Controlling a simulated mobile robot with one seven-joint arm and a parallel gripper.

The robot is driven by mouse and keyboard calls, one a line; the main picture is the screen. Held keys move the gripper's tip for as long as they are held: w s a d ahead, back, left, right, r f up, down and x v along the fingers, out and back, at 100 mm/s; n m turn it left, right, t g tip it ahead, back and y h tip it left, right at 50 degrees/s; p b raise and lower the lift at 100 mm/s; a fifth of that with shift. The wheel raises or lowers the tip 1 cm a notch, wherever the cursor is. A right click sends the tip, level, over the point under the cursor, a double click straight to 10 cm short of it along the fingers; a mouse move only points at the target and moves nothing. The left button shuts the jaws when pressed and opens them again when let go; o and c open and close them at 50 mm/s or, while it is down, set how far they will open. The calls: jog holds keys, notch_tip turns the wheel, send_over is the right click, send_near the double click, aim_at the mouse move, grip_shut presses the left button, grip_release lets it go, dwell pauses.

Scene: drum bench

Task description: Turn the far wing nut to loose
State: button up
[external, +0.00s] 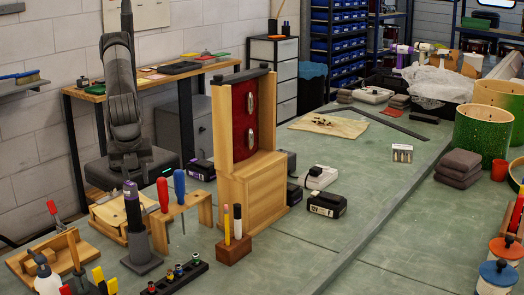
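A light wooden stand (252,197) rises from the bench in the middle of the external view. Its upright frame holds a dark red panel with two shiny silver fittings, an upper one (251,103) and a lower one (251,141). They may be the wing nuts, but they are too small for me to tell their shape or how they are turned. A dark bar lies across the stand's top. My dark grey arm (122,85) stands folded upright at the left, apart from the stand. I cannot make out my gripper's fingers.
A pencil block (233,247) and a black strip of small coloured pieces (174,279) are near. Black battery packs (326,205) lie to its right.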

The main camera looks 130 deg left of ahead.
aim_at(144, 209)
jog(key=a+f+n+h, duration=0.1)
jog(key=f, duration=0.2)
jog(key=s+a+f+n+t, duration=0.1)
jog(key=f+n, duration=0.1)
jog(key=f, duration=0.2)
jog(key=s+a+f+n+t+h, duration=0.1)
jog(key=f+n, duration=0.1)
jog(key=f, duration=0.1)
jog(key=shift+s+a+f+h, duration=0.1)
jog(key=shift+s+f+h, duration=0.1)
jog(key=shift+h, duration=0.1)
jog(key=shift+r, duration=0.1)
grip_shut()
